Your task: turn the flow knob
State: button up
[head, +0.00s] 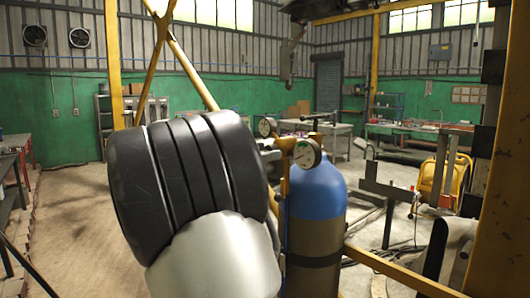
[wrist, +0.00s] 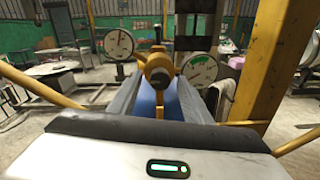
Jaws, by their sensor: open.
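A gas cylinder (head: 315,210) with a blue top and brown body stands right of my arm in the head view. A brass regulator with round gauges tops it; one gauge (head: 307,153) faces the head camera. In the wrist view, a white-faced gauge (wrist: 118,43) is at left and a green-marked gauge (wrist: 200,69) at right. Between them is a rounded brass knob-like part (wrist: 158,69), probably the flow knob. My gripper (wrist: 158,88) is open, its grey fingers on either side of this part's line. I cannot tell whether they touch it. My arm hides the gripper in the head view.
A yellow post (wrist: 258,65) stands close on the right in the wrist view. Yellow rails (head: 405,272) run low beside the cylinder. Workbenches (head: 425,130) and a yellow cart (head: 450,178) are farther back. Open floor (head: 70,215) lies at left.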

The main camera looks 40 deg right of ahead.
jog(key=shift+d, duration=0.6)
jog(key=c, duration=1.1)
jog(key=shift+o, duration=0.2)
